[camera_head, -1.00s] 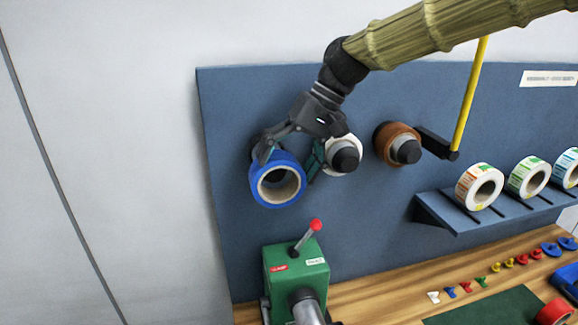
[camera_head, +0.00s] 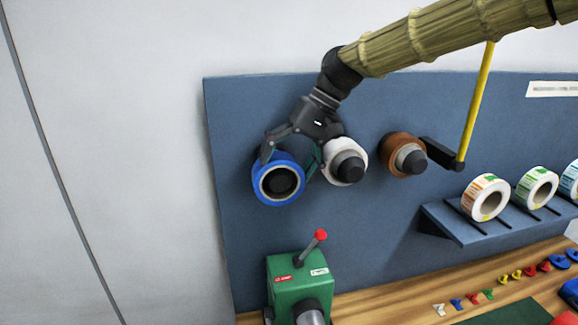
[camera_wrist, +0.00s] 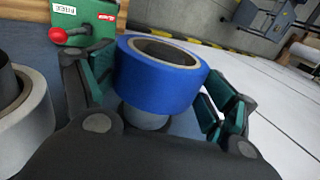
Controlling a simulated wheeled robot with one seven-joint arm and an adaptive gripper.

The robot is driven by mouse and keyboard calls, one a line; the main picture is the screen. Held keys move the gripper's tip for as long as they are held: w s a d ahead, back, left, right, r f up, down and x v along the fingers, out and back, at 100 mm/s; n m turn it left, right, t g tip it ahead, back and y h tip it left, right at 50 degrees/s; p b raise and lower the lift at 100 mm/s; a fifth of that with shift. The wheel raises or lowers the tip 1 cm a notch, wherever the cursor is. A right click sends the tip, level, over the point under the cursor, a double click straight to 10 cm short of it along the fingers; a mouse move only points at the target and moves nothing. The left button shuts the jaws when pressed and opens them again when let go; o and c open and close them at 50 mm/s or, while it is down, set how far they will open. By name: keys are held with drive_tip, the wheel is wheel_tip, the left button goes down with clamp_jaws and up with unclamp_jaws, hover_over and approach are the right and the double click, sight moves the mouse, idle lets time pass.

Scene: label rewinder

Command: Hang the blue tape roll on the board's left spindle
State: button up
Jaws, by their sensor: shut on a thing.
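The blue tape roll (camera_head: 258,184) is at the left of the blue board, its open face toward the head camera. My gripper (camera_head: 291,160) is shut on it from above, one teal-padded finger on each side. The dark end of the left spindle (camera_head: 283,181) shows inside the roll's core. In the wrist view the roll (camera_wrist: 158,82) sits between the pads, and a grey cylinder (camera_wrist: 145,116) shows on its board side. How far the spindle reaches into the core is hard to tell.
A white roll (camera_head: 333,156) hangs close to the right of my gripper, and a brown roll (camera_head: 389,149) beyond it. A green machine with a red-knobbed lever (camera_head: 320,235) stands below. A shelf (camera_head: 455,228) with label rolls is at right, near a yellow bar (camera_head: 477,100).

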drive_tip(key=shift+w+a, duration=0.25)
drive_tip(key=shift+w, duration=0.95)
drive_tip(key=shift+w+a, duration=0.25)
drive_tip(key=shift+w, duration=0.95)
drive_tip(key=o, duration=1)
drive_tip(key=v, duration=0.7)
drive_tip(key=shift+f, duration=0.1)
